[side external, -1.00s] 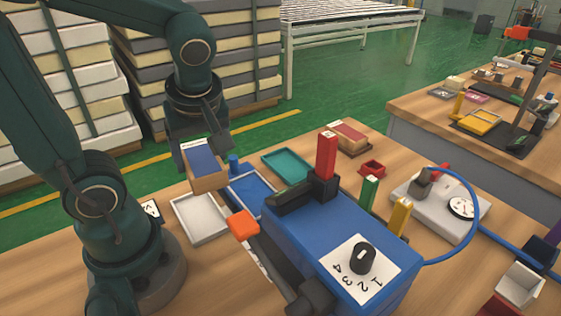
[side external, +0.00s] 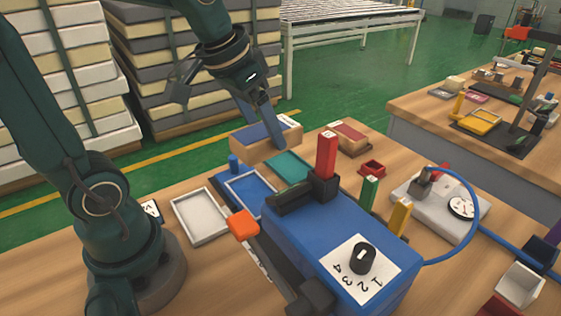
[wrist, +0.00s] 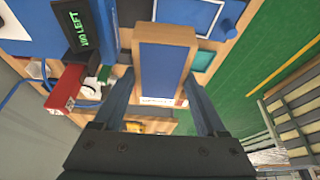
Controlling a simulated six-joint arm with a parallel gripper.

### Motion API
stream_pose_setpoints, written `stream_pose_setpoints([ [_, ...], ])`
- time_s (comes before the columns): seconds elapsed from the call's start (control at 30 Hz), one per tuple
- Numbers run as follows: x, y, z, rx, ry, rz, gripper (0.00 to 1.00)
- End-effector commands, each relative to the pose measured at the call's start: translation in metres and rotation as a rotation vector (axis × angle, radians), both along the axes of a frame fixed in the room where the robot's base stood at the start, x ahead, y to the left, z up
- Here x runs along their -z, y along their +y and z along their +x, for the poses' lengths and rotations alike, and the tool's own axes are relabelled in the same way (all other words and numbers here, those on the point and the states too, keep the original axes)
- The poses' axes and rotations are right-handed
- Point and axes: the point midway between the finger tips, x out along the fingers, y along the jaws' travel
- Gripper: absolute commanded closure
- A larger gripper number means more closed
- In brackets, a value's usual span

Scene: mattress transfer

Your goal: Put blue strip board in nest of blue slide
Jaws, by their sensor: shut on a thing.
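The blue strip board (side external: 262,140) is a light wooden block with a blue strip on top and a white label at one end. My gripper (side external: 266,128) is shut on it, and it hangs beyond the teal tray in the side view. In the wrist view the board (wrist: 163,75) lies between my two fingers (wrist: 160,100). The blue slide (side external: 243,184) has a pale-rimmed nest and a blue peg (side external: 234,163). It lies in front of the board and a little left, apart from it. Part of the slide also shows in the wrist view (wrist: 200,14). The nest looks empty.
A teal tray (side external: 289,167) lies right of the slide, near the held board. A white tray (side external: 201,218) is left of it. A board with a red strip (side external: 347,138) is at the right. A blue machine (side external: 340,235) with a red post stands in front.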

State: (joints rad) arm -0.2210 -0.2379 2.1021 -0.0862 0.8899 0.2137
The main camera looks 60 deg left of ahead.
Motion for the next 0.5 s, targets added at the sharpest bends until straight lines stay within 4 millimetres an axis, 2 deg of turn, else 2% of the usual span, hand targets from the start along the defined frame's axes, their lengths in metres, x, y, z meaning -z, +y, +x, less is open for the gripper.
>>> stream_pose_setpoints([
  [0.5,0.0003,-0.0001,0.0003,0.048,0.001,0.001,0.87],
])
